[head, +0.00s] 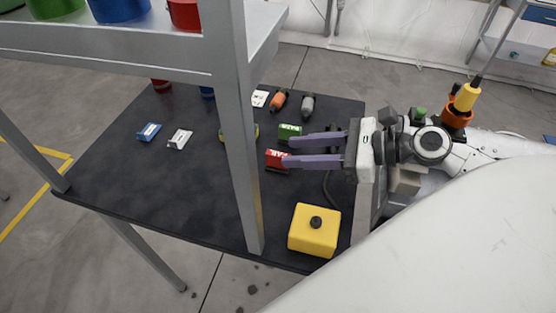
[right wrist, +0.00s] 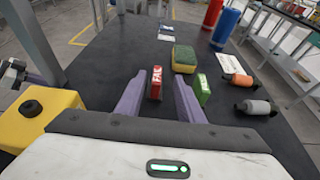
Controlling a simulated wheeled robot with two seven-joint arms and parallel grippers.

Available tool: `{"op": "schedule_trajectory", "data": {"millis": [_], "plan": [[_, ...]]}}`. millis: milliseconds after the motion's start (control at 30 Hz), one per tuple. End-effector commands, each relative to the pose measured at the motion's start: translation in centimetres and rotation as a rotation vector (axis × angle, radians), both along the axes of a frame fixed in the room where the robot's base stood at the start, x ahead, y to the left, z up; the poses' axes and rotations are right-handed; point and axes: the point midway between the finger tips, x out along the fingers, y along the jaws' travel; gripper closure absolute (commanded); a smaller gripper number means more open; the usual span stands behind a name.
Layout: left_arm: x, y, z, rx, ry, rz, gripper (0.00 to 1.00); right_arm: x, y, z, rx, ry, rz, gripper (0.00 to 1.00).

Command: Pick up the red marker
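The red marker (head: 275,161) is a small upright block with white lettering, standing on the dark table. It also shows in the right wrist view (right wrist: 155,84), between the two purple fingers. My right gripper (head: 288,151) is open, coming in from the right, with its fingertips at the red marker. In the right wrist view the gripper (right wrist: 160,82) shows a gap on both sides of the marker. One finger hides part of the marker in the head view. A purple finger-like part (right wrist: 48,65) at the left of the wrist view may be my left gripper; its state is unclear.
A green block (head: 289,131) stands close beside the red marker. A yellow box (head: 314,231) with a black knob is near the front edge. A grey shelf post (head: 242,150) rises left of the marker. Orange (head: 278,101) and grey (head: 307,105) bottles lie behind.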

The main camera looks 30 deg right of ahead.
Motion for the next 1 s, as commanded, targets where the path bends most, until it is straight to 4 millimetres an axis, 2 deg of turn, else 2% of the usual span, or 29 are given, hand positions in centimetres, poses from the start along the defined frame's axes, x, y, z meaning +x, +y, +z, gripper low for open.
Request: {"op": "schedule_trajectory", "data": {"millis": [400,767,800,1000], "plan": [[-0.1,0.0,-0.1,0.000,0.002,0.001,1.00,2.8,2.9,-1.8,-0.001,-0.003,0.001,0.66],[-0.1,0.0,0.0,-0.001,0.002,0.000,1.00,3.2,3.5,-2.2,-0.002,0.000,0.002,0.66],[-0.1,0.0,0.0,-0.001,0.001,0.000,1.00,3.2,3.5,-2.2,-0.002,0.000,0.002,0.67],[-0.1,0.0,0.0,-0.001,0.001,0.000,1.00,3.2,3.5,-2.2,-0.002,0.000,0.002,1.00]]}}
